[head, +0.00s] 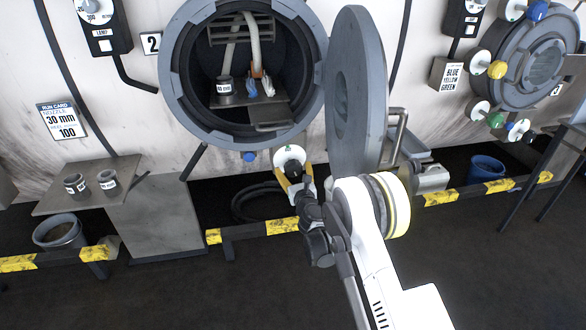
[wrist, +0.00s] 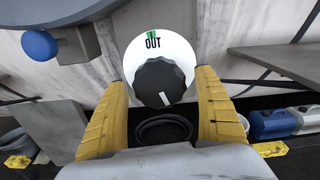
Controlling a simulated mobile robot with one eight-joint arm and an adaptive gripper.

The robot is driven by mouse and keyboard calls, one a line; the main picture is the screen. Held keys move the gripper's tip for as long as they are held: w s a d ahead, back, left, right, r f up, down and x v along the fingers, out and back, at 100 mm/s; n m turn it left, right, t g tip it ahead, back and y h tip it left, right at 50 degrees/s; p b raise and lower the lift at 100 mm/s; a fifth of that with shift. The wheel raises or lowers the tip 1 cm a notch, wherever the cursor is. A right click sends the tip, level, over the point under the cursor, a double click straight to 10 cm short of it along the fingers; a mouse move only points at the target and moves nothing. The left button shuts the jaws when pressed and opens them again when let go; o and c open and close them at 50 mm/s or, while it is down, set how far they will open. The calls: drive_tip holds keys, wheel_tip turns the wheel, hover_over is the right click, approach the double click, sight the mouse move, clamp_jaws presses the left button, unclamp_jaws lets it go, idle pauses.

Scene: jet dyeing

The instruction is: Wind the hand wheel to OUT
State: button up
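The hand wheel (wrist: 158,84) is a dark, lobed knob on a white round dial (wrist: 181,50). The dial carries the word OUT and a green mark at its top. A white pointer line on the knob points down and slightly right, away from OUT. In the head view the dial (head: 289,155) sits below the open round vessel mouth. My gripper (wrist: 161,80) is open, with one yellow finger on each side of the knob and visible gaps between. In the head view my gripper (head: 293,172) is just below the dial and hides the knob's lower part.
A blue knob (wrist: 39,45) is left of the dial. A yellow-black rail (head: 282,226) runs low in front. A side table (head: 60,200) with two cups stands left.

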drive_tip(key=c, duration=1.2)
